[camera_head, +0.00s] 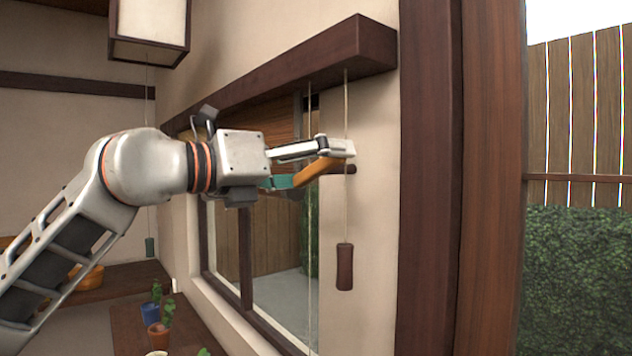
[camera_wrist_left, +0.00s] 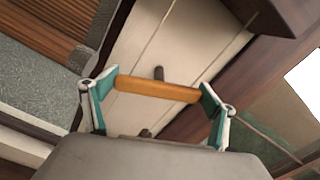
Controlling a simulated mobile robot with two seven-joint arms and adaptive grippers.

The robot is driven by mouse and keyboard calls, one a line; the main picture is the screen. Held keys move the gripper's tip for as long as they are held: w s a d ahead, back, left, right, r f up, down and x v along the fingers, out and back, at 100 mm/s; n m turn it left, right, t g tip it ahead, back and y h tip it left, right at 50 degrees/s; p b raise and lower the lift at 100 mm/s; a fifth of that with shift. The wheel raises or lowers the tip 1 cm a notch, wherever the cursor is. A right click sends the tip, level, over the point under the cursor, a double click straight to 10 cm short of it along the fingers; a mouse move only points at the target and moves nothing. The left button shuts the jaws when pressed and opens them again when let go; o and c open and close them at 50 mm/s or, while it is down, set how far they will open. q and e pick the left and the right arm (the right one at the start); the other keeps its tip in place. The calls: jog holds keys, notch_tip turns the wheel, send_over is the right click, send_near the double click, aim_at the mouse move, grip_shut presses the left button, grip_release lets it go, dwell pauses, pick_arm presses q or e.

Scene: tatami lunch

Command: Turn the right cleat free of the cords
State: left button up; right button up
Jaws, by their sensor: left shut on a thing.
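The cleat (camera_head: 318,169) is an orange-brown wooden bar by the wall beside the window. My left gripper (camera_head: 309,166) is shut on it, with one fingertip at each end. In the left wrist view the cleat (camera_wrist_left: 158,89) spans between the teal finger pads, in front of a dark peg (camera_wrist_left: 158,72). One pale cord (camera_head: 346,215) hangs from the dark rail to a dark wooden pull (camera_head: 345,267). Another thin cord (camera_head: 309,250) hangs to its left. Where the cords pass the cleat is partly hidden by the gripper, so I cannot tell whether they touch it. My right gripper is not in view.
A dark rail (camera_head: 300,68) juts out above my gripper. A thick dark post (camera_head: 430,200) stands to the right. The window (camera_head: 275,245) is behind and below the arm. Potted plants (camera_head: 158,320) stand on a low shelf at lower left.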

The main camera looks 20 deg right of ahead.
pick_arm(q)
jog(key=n+b, duration=0.1)
jog(key=n, duration=0.2)
jog(key=shift+w+f, duration=0.1)
jog(key=shift+f, duration=0.05)
jog(key=n+b, duration=0.1)
jog(key=n, duration=0.2)
jog(key=shift+n, duration=0.3)
jog(key=n, duration=0.5)
jog(key=shift+w+n, duration=0.1)
jog(key=shift+n, duration=0.6)
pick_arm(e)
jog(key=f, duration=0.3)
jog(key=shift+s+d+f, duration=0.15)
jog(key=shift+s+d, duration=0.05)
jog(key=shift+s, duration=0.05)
pick_arm(q)
jog(key=shift+n, duration=0.4)
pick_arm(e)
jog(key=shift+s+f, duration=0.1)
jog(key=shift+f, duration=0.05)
pick_arm(q)
jog(key=o, duration=1)
jog(key=shift+f, duration=0.1)
jog(key=shift+o, duration=0.2)
jog(key=shift+a, duration=0.1)
